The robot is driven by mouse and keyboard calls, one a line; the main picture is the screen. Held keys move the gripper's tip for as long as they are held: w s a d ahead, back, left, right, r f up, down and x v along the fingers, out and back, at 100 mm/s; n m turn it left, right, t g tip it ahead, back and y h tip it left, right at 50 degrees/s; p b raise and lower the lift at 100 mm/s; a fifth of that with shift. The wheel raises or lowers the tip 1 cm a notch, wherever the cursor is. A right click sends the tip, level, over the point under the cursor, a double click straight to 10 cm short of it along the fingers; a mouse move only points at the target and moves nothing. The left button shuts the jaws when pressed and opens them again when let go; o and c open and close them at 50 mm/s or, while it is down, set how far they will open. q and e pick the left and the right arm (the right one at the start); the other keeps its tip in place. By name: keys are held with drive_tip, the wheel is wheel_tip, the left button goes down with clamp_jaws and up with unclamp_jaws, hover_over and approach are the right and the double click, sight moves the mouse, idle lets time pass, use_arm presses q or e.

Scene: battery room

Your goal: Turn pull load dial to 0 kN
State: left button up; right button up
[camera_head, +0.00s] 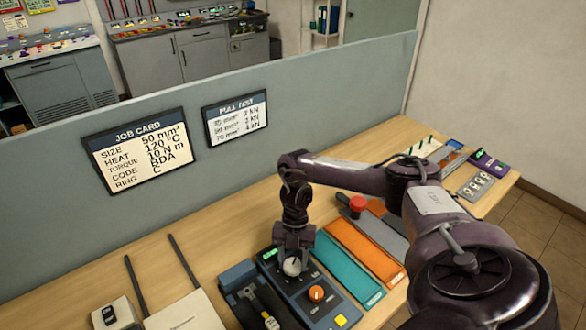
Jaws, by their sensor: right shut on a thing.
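The pull load dial looks to be the pale round knob (292,266) on a dark blue-grey tester box (299,301) at the bench's front middle. My right gripper (293,257) reaches down over the box and is shut on this knob from above. The fingers partly cover the knob, and its setting is too small to read. A small green display (269,254) is lit at the box's upper left corner. An orange knob (316,293) and a yellow button (340,320) sit lower on the same box. My left gripper is not in view.
A blue clamp unit (237,274) stands directly left of the box. Teal (346,263) and orange (364,252) trays and a red button (357,203) lie to the right, near my right arm. A grey partition (300,120) with two cards runs behind.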

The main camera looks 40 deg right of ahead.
idle(0.4)
drive_tip(key=o, duration=1)
drive_tip(key=p+v, duration=0.1)
drive_tip(key=v, duration=0.6)
drive_tip(key=shift+w+r, duration=0.1)
drive_tip(key=shift+r, duration=0.25)
